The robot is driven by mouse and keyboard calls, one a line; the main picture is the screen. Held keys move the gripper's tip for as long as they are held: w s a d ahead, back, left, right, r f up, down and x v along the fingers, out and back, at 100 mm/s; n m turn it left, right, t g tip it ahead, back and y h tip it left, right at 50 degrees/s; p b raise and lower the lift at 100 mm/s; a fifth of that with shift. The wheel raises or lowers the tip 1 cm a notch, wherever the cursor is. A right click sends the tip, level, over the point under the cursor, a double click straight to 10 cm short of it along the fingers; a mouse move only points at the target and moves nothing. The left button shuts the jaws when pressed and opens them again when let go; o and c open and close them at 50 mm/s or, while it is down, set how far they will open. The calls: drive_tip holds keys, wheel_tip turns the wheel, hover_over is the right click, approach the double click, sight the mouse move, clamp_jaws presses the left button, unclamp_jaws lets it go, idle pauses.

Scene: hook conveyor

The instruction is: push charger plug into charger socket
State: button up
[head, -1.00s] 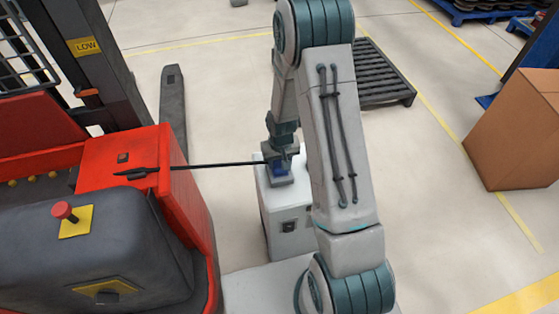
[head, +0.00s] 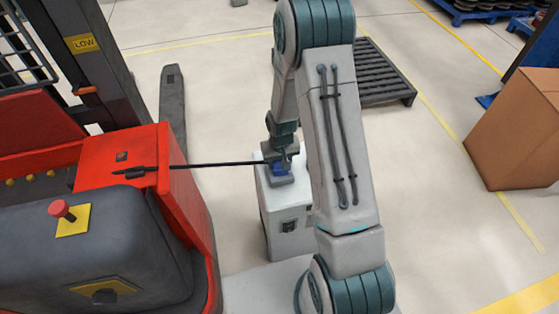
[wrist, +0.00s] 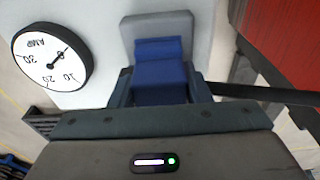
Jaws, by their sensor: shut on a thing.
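The blue charger plug (wrist: 160,75) is held between the fingers of my gripper (wrist: 161,90) in the wrist view. Just beyond it is a blue block against a grey plate (wrist: 184,22) on the white charger (wrist: 105,55), apparently the charger socket (wrist: 158,46). The two blue parts line up and look close or touching; how deep the plug sits is hidden. In the head view my gripper (head: 280,163) is low over the top of the white charger (head: 284,218), with blue showing between it and the grey part.
A black cable (head: 215,164) runs from the red forklift (head: 115,160) to my gripper. A round AMP gauge (wrist: 52,57) is on the charger. A dark pallet (head: 385,80) and a cardboard box (head: 515,130) stand to the right, with bare floor between.

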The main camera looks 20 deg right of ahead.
drive_tip(key=shift+f, duration=0.25)
drive_tip(key=o, duration=1)
drive_tip(key=r, duration=0.4)
drive_tip(key=s+r, duration=0.1)
drive_tip(key=r, duration=0.8)
drive_tip(key=shift+s+r, duration=0.3)
drive_tip(key=shift+r, duration=0.05)
drive_tip(key=shift+t, duration=0.7)
drive_tip(key=s+r+p, duration=0.1)
drive_tip(key=s+r, duration=0.5)
drive_tip(key=r, duration=0.1)
drive_tip(key=s+r+p, duration=0.2)
drive_tip(key=s+r, duration=0.4)
drive_tip(key=r, duration=0.1)
drive_tip(key=s+r+p, duration=0.2)
drive_tip(key=s+r, duration=0.5)
